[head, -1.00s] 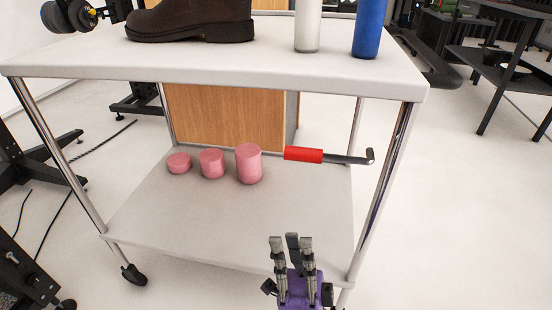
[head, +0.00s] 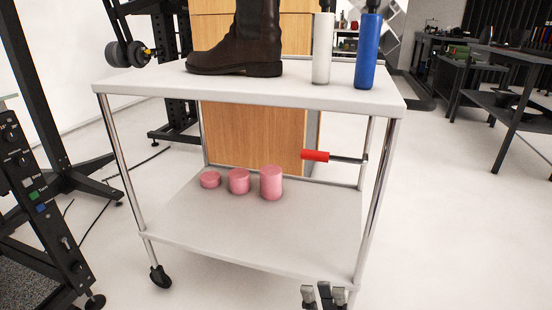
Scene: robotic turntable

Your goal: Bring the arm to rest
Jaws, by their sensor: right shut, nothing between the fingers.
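My right gripper (head: 324,294) shows at the bottom edge of the head view, right of the middle. Only its fingertips are in view; they are shut and hold nothing. It is in front of the cart's (head: 255,228) lower shelf, near its front right corner. The rest of my right arm is out of the picture. My left gripper is not in view.
The cart's top bears a brown boot (head: 240,45), a white cylinder (head: 322,50) and a blue cylinder (head: 367,50). Three pink cylinders (head: 271,183) stand on the lower shelf. A red handle (head: 315,155) is at right. The floor (head: 450,220) right of the cart is clear.

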